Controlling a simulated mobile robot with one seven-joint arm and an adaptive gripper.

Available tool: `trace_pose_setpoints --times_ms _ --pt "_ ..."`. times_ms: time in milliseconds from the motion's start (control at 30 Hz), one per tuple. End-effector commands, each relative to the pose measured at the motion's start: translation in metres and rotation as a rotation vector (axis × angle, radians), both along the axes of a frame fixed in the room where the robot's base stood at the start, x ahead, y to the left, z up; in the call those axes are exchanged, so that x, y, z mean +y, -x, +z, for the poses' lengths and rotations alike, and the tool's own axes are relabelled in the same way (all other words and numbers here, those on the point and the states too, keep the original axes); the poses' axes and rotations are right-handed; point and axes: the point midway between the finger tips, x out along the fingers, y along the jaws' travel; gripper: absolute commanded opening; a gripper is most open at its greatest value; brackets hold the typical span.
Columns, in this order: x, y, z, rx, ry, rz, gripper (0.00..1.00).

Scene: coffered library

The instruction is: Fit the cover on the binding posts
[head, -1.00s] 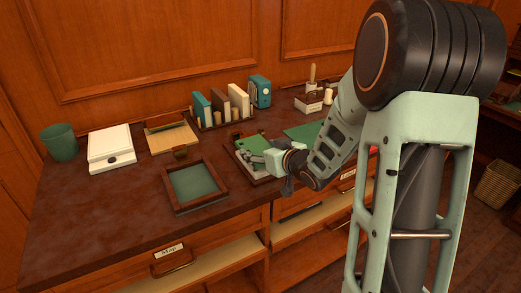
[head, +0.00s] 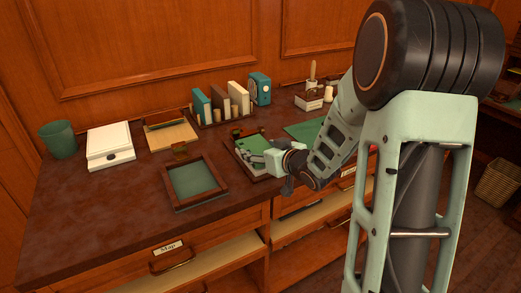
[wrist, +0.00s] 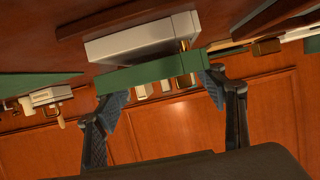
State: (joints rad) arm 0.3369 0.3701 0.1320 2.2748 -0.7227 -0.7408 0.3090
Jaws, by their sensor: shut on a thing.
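My gripper (head: 262,158) is shut on a green cover (head: 252,143), low over a wooden tray (head: 240,160) on the desk. The wrist view shows the scene upside down. There my two dark fingertips (wrist: 161,103) grip opposite ends of the cover (wrist: 145,78). A pale block (wrist: 140,43), like a stack of pages, lies on the tray just beyond the cover. One brass post (wrist: 184,45) shows beside the block near the cover's edge. I cannot tell whether the cover touches the post. Any other post is hidden.
A framed green pad (head: 222,188) lies left of the tray. Behind are a white box (head: 108,145), a wooden clipboard-like board (head: 170,138), a book rack (head: 205,122) and a green cup (head: 58,140). A green sheet (head: 302,130) lies to the right. The front left desktop is clear.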

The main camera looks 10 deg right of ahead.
Motion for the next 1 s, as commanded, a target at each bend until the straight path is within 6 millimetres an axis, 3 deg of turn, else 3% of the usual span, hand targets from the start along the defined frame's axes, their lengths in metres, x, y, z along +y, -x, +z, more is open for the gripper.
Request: trace_pose_setpoints --times_ms 867,900,1000 --pt "0.0 0.0 -0.012 0.0 0.0 0.0 0.39" --pt "0.0 0.0 -0.012 0.0 0.0 0.0 0.66" --pt "0.0 0.0 -0.012 0.0 0.0 0.0 0.77"
